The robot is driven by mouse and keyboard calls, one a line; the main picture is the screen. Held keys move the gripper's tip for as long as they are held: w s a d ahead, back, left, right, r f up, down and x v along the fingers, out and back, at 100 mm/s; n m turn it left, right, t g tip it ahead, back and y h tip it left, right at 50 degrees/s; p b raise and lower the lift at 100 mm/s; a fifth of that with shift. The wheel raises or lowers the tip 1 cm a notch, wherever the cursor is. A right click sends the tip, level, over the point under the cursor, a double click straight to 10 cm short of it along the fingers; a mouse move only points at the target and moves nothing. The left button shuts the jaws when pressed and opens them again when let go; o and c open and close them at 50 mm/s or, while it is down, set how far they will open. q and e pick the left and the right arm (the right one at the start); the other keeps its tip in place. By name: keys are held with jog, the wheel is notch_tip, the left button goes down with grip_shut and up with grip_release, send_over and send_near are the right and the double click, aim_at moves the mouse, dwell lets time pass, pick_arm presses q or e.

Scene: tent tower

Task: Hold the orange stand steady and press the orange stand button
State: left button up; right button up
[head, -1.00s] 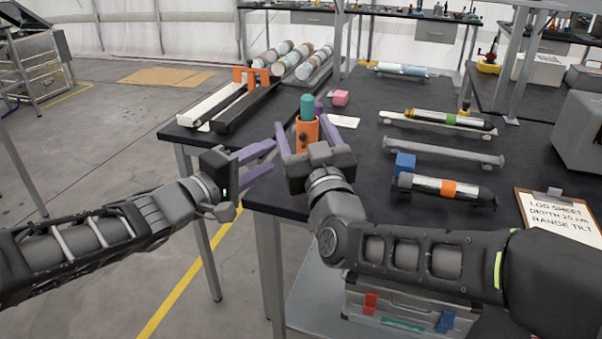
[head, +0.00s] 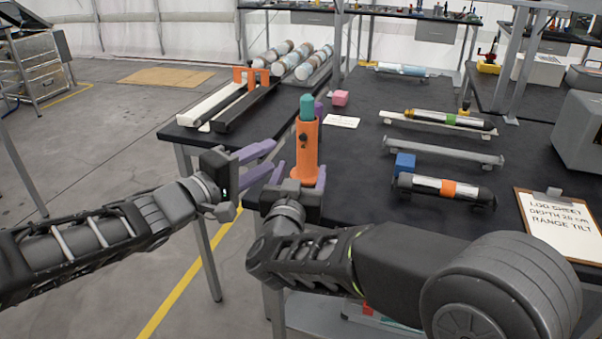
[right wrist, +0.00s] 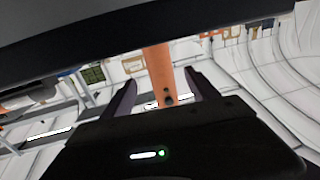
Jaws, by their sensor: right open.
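The orange stand (head: 306,160) is an upright tube on the black table near its left front corner. A teal cylinder (head: 307,106) sticks out of its top. A dark knob, probably the button (head: 303,138), is on its near side and also shows in the right wrist view (right wrist: 168,99). My right gripper (head: 299,177) is open and low in front of the stand. In the right wrist view, the stand (right wrist: 157,68) appears between its spread fingers, with gaps on both sides. My left gripper (head: 272,160) is open and empty, left of the stand, beyond the table edge.
A blue block (head: 405,163), several tubes and a clipboard (head: 556,222) lie further right. Black and white channels (head: 245,108) lie at the back left.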

aim_at(305, 160)
jog(key=shift+w+d, duration=0.2)
jog(key=shift+w, duration=1.1)
jog(key=shift+w+d, duration=0.2)
jog(key=shift+w, duration=1.05)
jog(key=shift+w+d, duration=0.2)
jog(key=shift+w, duration=1.1)
grip_shut()
pick_arm(q)
grip_shut()
